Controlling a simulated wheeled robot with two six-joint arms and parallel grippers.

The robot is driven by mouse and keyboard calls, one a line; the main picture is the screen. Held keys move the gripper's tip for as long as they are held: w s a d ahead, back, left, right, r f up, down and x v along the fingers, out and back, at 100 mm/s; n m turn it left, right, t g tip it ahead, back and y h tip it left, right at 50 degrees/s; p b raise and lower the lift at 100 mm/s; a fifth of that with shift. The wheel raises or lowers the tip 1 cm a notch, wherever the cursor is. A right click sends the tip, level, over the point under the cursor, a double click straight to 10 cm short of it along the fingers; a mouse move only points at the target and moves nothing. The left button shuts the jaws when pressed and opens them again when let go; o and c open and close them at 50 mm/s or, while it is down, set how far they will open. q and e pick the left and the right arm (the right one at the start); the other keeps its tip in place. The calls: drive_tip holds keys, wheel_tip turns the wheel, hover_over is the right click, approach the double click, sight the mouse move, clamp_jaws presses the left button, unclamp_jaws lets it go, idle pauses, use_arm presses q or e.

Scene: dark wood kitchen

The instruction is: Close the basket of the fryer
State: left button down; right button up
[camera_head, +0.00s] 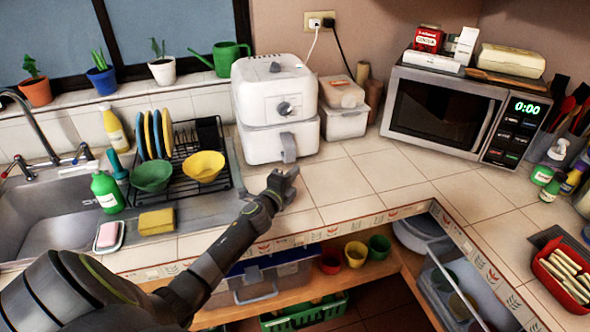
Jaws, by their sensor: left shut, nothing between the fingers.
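The white air fryer (275,92) stands on the tiled counter against the back wall, with a dial on its front. Its basket (262,145) is the lower white section, with a grey handle (289,147) on the front. A seam shows between the basket and the upper body; I cannot tell exactly how far out the basket sits. My left gripper (285,178) is shut and empty, just in front of and below the handle. Whether it touches the handle is unclear. My right gripper is out of view.
A dish rack (195,165) with bowls and plates stands left of the fryer, beside the sink (50,215). Clear containers (344,118) stand close on its right, then a microwave (445,112).

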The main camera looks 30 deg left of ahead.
use_arm(q)
drive_tip(key=s, duration=0.2)
drive_tip(key=s+a+f, duration=0.1)
drive_tip(key=shift+s+f, duration=0.1)
drive_tip(key=s, duration=0.2)
drive_tip(key=s+d, duration=0.1)
drive_tip(key=s, duration=0.1)
drive_tip(key=shift+r, duration=0.25)
drive_tip(key=shift+s, duration=0.25)
drive_tip(key=shift+s+a, duration=0.1)
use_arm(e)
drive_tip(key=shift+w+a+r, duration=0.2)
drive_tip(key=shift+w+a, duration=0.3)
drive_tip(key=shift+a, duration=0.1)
use_arm(q)
drive_tip(key=shift+f, duration=0.1)
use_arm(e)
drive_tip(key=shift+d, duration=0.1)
